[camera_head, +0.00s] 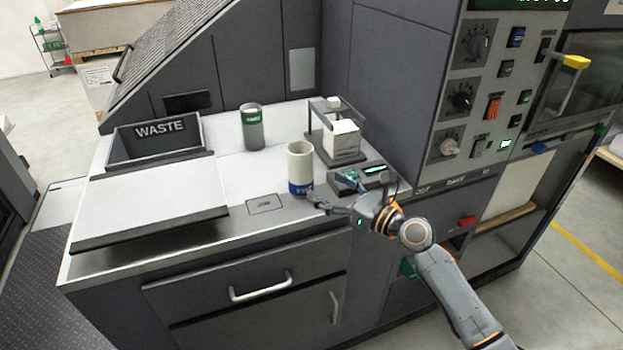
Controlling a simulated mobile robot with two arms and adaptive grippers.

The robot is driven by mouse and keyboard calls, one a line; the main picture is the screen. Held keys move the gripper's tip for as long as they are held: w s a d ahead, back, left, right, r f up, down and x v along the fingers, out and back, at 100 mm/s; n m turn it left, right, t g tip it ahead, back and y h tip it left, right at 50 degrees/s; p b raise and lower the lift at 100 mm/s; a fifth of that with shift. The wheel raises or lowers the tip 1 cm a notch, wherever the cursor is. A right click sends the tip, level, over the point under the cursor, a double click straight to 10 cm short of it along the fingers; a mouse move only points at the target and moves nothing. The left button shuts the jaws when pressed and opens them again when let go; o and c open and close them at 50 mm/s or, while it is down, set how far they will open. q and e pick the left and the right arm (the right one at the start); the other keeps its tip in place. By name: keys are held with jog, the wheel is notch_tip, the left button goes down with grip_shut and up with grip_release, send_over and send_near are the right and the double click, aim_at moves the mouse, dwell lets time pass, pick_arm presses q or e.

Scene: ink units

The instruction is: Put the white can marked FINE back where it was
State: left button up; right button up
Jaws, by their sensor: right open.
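A white can (300,162) with a blue band near its foot stands upright on the light worktop, left of my right gripper. White lettering on the band is too small and partly covered to read for sure. My right gripper (329,187) is open, with its fingers pointing left at the can's lower right side. One fingertip is close to the blue band; I cannot tell whether it touches. Nothing shows between the fingers. A grey can with a green band (252,128) stands further back on the worktop. My left gripper is not in view.
A marked square reading JOB (264,204) lies bare in front of the white can. A small device with a lit display (375,169) and a dark frame around a white block (341,143) stand close right. The WASTE bin (160,150) is left.

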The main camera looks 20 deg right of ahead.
jog(key=shift+v, duration=1.65)
